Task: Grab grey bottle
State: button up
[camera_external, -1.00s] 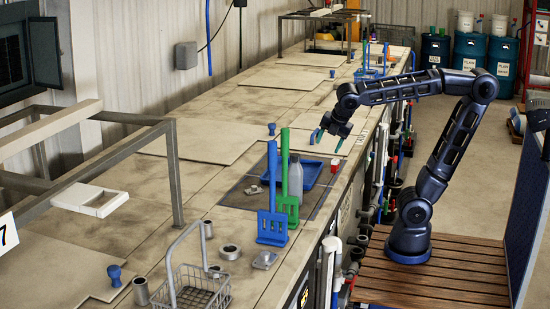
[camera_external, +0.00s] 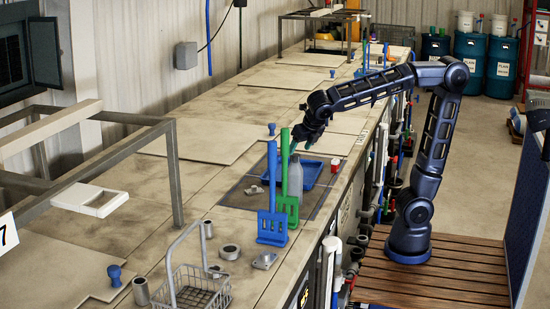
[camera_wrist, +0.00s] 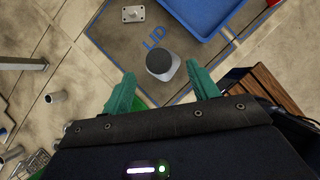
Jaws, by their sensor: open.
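The grey bottle (camera_external: 296,181) stands upright on the dark mat on the counter, just behind the green slotted paddle. In the wrist view I look down on the bottle's dark round top (camera_wrist: 160,60). My gripper (camera_external: 294,148) is above the bottle, pointing down. In the wrist view its two green fingers (camera_wrist: 160,70) are spread, with the bottle top between them in the picture. The fingers do not touch the bottle. In the external view the paddle's handle partly hides the bottle and fingertips.
A blue paddle (camera_external: 272,228) and a green paddle (camera_external: 289,208) stand upright close by on the near side. A blue tray (camera_external: 314,173) lies beside the bottle, with a red-and-white cup (camera_external: 335,165) past it. A wire basket (camera_external: 197,292) is nearer the camera.

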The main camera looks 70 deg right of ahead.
aim_at(296, 155)
jog(key=shift+x, duration=2.95)
jog(key=shift+a, duration=0.1)
grip_shut()
